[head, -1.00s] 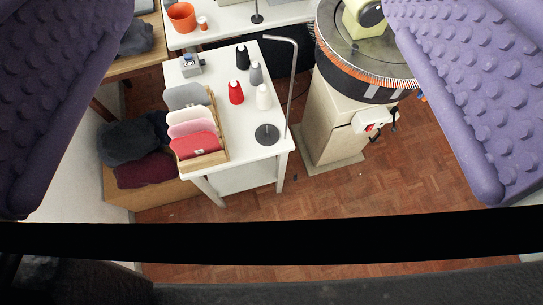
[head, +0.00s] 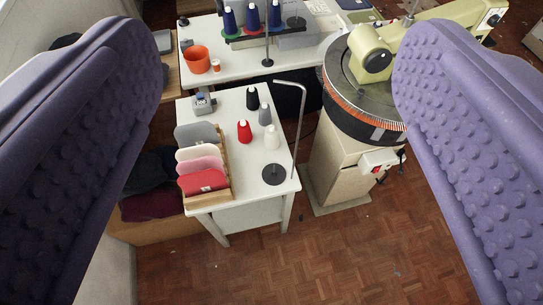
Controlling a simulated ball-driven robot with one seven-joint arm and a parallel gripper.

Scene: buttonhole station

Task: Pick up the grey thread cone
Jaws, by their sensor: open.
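The grey thread cone (head: 265,115) stands upright on the white side table (head: 238,189), in the middle of the head view. A black cone (head: 252,98) is close behind it to the left. A white cone (head: 272,137) is in front of it, and a red cone (head: 244,132) is to its front left. My gripper (head: 275,110) shows as two purple, knobbed fingers at the left and right sides of the picture. They are wide apart with nothing between them, well above and short of the table.
A thin metal stand (head: 302,120) with a round base rises at the table's right. A wooden rack (head: 225,180) of fabric pieces lines the left edge. A big round machine (head: 362,100) stands to the right. Wooden floor in front is clear.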

